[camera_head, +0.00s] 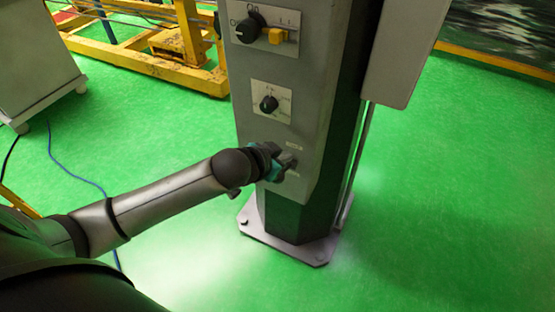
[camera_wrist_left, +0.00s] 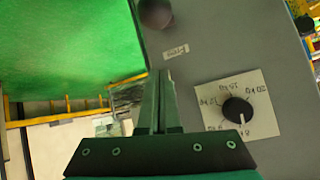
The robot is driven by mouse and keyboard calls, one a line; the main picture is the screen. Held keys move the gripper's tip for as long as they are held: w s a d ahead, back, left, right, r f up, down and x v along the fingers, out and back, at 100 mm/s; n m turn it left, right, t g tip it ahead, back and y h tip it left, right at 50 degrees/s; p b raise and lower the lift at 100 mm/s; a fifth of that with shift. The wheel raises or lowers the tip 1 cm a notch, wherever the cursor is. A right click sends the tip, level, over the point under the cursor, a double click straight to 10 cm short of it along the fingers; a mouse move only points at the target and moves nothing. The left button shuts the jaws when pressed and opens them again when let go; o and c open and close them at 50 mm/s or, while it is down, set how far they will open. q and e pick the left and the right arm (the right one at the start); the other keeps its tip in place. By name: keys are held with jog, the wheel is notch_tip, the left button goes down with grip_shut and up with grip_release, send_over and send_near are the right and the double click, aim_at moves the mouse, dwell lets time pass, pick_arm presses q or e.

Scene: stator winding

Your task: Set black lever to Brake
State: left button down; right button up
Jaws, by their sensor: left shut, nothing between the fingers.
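The black lever shows in the left wrist view as a dark round knob (camera_wrist_left: 155,12) at the top edge, beside a small white label (camera_wrist_left: 176,51) whose text I cannot read surely. My left gripper (camera_head: 286,164) is at the lower front of the grey column (camera_head: 262,128), between two small labels, and hides the lever there in the head view. In the wrist view the fingers of my left gripper (camera_wrist_left: 160,76) are together with nothing between them. They point toward the panel, just below the round knob, with a visible gap in the picture. My right gripper is not in view.
Above the gripper sits a black dial (camera_head: 269,103) on a white plate. Higher up are a larger black rotary switch (camera_head: 250,28) and a yellow lever (camera_head: 277,36). A grey box (camera_head: 403,50) stands at the column's right. Green floor lies free around the column's base plate (camera_head: 290,246).

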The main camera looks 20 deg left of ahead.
pick_arm(q)
jog(key=f, duration=0.3)
jog(key=f+b, duration=0.1)
jog(key=f, duration=0.1)
jog(key=shift+w+a, duration=0.25)
jog(key=shift+a, duration=0.15)
